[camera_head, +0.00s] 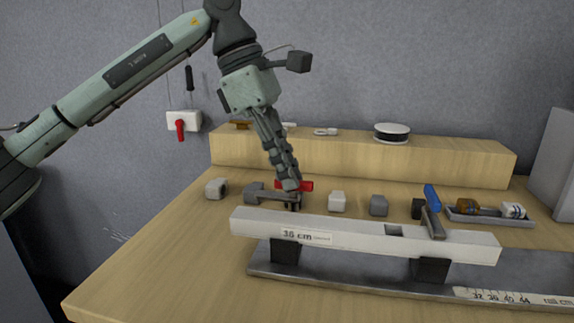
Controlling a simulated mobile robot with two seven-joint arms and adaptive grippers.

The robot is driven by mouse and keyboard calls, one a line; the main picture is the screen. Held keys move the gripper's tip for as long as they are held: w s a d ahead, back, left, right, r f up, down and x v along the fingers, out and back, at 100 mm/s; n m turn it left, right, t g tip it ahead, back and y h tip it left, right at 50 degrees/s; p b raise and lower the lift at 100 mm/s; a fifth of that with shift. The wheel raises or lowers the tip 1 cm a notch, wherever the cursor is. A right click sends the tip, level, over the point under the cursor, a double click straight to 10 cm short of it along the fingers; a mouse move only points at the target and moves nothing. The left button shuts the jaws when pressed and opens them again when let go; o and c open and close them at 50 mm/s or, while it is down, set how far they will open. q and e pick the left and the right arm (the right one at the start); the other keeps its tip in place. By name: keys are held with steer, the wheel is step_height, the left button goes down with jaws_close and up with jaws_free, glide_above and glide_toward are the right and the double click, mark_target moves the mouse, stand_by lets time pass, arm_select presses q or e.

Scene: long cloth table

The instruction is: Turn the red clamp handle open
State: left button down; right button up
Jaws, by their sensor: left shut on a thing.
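The red clamp handle (306,185) lies roughly level behind the left part of the pale beam (350,232). It belongs to a grey clamp (268,194). My left gripper (292,197) reaches down from above, its fingers shut on the red handle and hiding its middle. The red shows on both sides of the fingers. The exact contact is partly hidden by the fingers. My right gripper is not in view.
Small blocks (337,201) stand behind the beam, beside a tray (490,219) of parts. A raised wooden shelf (350,150) bears a spool (392,133). A red wall switch (180,128) is at the left.

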arm_select(q)
steer(key=shift+r, duration=0.1)
steer(key=c, duration=1.6)
jaws_free()
steer(key=v, duration=1.2)
